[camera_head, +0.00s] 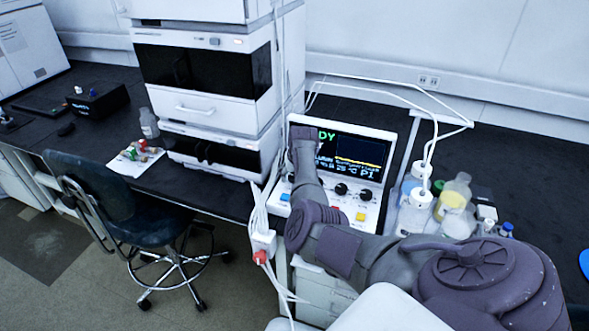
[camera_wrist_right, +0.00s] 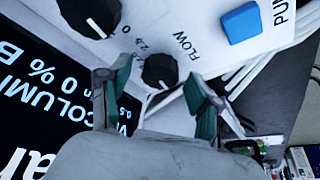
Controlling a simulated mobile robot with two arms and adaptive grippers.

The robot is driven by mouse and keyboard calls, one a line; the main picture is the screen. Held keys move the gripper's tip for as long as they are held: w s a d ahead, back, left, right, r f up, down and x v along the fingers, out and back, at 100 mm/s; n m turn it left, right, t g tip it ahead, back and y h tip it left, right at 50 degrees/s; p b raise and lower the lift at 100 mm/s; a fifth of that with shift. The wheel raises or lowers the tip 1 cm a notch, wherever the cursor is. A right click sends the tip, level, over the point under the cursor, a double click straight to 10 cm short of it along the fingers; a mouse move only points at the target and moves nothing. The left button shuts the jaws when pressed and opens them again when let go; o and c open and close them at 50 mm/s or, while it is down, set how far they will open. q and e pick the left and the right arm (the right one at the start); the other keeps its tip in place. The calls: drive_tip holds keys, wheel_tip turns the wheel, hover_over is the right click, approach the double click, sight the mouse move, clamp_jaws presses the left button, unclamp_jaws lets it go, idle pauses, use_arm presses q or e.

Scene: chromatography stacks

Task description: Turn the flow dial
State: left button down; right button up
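The flow dial (camera_wrist_right: 160,71) is a black knob with a white pointer line beside the printed word FLOW in the right wrist view. My right gripper (camera_wrist_right: 157,78) is open, with one teal-padded finger on each side of the dial. The fingers look apart from it; I cannot tell how deep they reach. In the head view the control panel (camera_head: 375,214) is white with a lit screen, and my right arm crosses its left part. The right fingertips are not clear there. The left gripper is not in view.
A second black knob (camera_wrist_right: 88,14) and a blue button (camera_wrist_right: 241,22) flank the flow dial. White cables hang at the panel's left. The tall instrument stack (camera_head: 213,107) stands left, and a tray of bottles (camera_head: 414,216) stands right. A chair (camera_head: 110,210) is at the bench.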

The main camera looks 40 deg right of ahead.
drive_tip(key=v, duration=1.2)
idle(0.5)
